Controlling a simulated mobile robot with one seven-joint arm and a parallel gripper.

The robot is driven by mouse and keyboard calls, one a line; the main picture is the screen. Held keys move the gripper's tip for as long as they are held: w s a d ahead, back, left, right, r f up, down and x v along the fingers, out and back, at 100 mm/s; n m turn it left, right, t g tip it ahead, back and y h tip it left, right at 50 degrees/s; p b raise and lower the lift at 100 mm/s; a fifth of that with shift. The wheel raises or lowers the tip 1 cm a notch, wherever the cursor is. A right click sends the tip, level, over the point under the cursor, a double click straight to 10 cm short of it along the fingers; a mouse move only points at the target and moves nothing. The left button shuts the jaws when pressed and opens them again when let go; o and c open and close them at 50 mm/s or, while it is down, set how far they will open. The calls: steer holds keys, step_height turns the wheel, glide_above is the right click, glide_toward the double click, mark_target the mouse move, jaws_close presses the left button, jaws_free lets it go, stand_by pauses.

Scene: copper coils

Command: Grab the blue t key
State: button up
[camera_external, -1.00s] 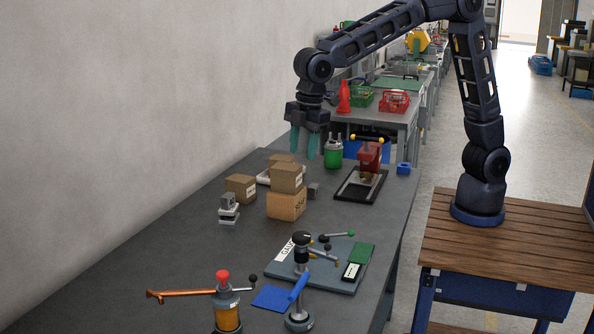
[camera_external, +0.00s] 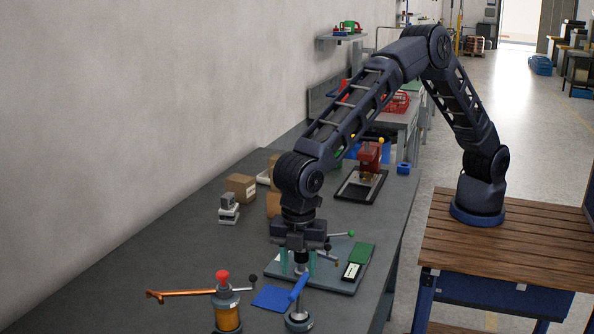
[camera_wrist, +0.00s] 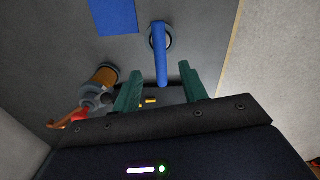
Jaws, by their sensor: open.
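The blue t key (camera_external: 298,289) shows as a blue bar tilted on a round grey stand (camera_external: 299,321) near the front of the table. In the wrist view the blue t key (camera_wrist: 161,62) points down the picture, with its lower end between and just beyond my fingertips. My gripper (camera_external: 298,264) is open and points down, above and slightly behind the key in the external view. Its teal fingers (camera_wrist: 160,90) are apart in the wrist view, and nothing is held.
A copper-handled tool with a red knob (camera_external: 227,312) stands left of the key. A blue square (camera_external: 272,299) lies beside it. A grey board with a green pad (camera_external: 361,253) lies behind. Boxes (camera_external: 241,187) and a red press (camera_external: 369,160) stand further back. The left table area is bare.

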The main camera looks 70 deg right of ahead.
mark_target(299, 312)
step_height(299, 312, down, 10)
steer(key=shift+d, duration=0.1)
jaws_close()
stand_by(0.5)
stand_by(1.1)
